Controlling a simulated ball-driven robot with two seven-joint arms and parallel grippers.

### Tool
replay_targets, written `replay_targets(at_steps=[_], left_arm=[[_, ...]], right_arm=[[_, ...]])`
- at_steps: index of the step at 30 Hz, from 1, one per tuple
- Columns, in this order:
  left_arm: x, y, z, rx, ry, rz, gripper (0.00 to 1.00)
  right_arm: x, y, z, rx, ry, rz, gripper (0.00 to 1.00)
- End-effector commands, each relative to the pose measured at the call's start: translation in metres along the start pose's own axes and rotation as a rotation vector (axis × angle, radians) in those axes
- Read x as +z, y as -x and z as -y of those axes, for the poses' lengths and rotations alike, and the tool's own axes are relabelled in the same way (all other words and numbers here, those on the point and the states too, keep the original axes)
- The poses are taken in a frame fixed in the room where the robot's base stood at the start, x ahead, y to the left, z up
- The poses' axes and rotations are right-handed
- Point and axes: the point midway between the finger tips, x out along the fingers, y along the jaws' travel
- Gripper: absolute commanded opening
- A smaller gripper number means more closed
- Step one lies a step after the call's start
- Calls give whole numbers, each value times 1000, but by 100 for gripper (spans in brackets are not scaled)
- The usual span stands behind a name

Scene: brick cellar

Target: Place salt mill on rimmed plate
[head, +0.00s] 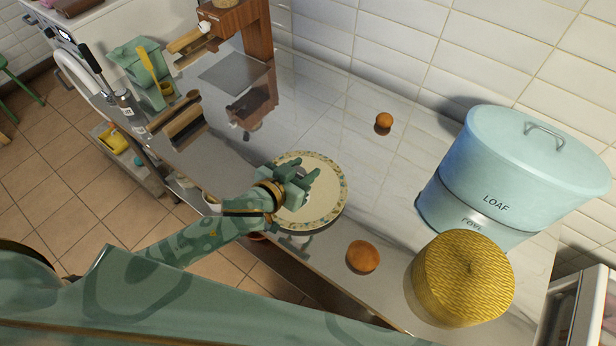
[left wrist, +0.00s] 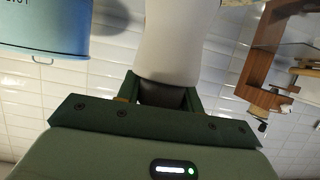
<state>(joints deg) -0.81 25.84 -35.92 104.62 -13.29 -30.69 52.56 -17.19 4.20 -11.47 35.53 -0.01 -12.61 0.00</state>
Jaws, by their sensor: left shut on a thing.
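The rimmed plate (head: 326,212), cream with a patterned band around its rim, lies on the steel counter in the middle of the head view. My left gripper (head: 297,184) is over the left part of the plate and hides some of it. In the left wrist view my left gripper (left wrist: 166,92) is shut on a smooth pale body, which I take as the salt mill (left wrist: 180,42). In the head view the mill is mostly hidden by the fingers. I cannot tell whether it touches the plate. My right gripper is not in view.
An orange-brown round item (head: 362,256) lies in front of the plate, a smaller one (head: 384,120) behind. A woven yellow drum (head: 462,280) and a pale blue loaf bin (head: 530,165) stand at right. A wooden-trimmed machine (head: 255,35) stands at the back left.

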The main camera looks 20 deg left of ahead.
Motion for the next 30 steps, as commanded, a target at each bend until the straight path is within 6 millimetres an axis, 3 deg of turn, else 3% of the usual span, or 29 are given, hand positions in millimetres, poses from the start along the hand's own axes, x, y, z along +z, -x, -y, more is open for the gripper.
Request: replay_targets(at_steps=[3,12,17,29,30], left_arm=[[11,-19,3,-1,-2,-1,0],[26,-43,6,0,-1,-1,0],[49,-51,5,1,0,1,0],[53,-52,5,1,1,-1,0],[53,-52,5,1,1,0,45]], right_arm=[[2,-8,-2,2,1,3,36],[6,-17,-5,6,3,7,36],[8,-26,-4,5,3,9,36],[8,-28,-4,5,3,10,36],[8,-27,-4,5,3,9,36]])
